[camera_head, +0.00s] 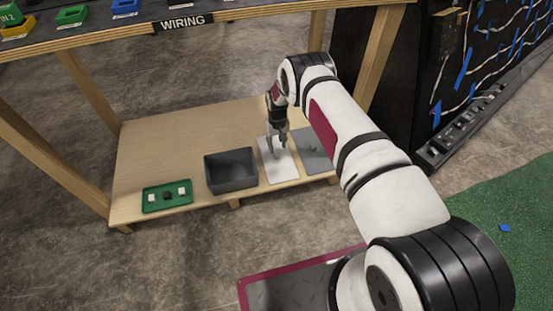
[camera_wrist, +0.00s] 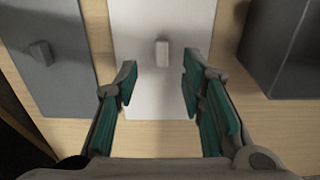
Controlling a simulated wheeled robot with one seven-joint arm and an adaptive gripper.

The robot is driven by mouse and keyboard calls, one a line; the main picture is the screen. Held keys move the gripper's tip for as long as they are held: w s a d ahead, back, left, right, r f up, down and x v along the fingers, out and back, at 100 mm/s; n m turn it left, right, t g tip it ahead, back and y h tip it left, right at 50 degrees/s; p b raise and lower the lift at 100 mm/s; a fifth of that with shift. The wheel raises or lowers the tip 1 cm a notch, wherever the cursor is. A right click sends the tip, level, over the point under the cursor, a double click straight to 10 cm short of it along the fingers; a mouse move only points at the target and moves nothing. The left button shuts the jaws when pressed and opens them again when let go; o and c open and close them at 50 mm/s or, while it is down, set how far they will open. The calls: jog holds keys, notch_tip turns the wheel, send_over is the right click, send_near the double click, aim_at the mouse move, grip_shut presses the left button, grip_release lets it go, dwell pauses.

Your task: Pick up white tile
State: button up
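The white tile (camera_head: 281,171) is a flat white rectangle lying on the wooden lower shelf, between a dark bin and a grey tile. In the wrist view the white tile (camera_wrist: 134,30) has a small upright grey handle (camera_wrist: 162,53) near its middle. My gripper (camera_head: 277,149) points down over the white tile. In the wrist view my gripper (camera_wrist: 160,78) has its two teal-padded fingers spread apart, with nothing between them. The handle shows beyond the fingertips, roughly centred in the gap. The head view does not show the handle clearly behind the fingers.
The grey tile (camera_head: 318,158) has a similar handle. The dark open bin (camera_head: 231,186) stands left of the white tile. A green tray (camera_head: 152,206) with small white and black blocks lies farther left. The upper wooden shelf labelled WIRING (camera_head: 183,23) spans above.

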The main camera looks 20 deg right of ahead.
aim_at(276, 153)
jog(key=shift+a+f+b, duration=0.1)
jog(key=shift+f+b, duration=1.55)
jog(key=shift+f, duration=1.15)
grip_shut()
jog(key=shift+w+r, duration=0.1)
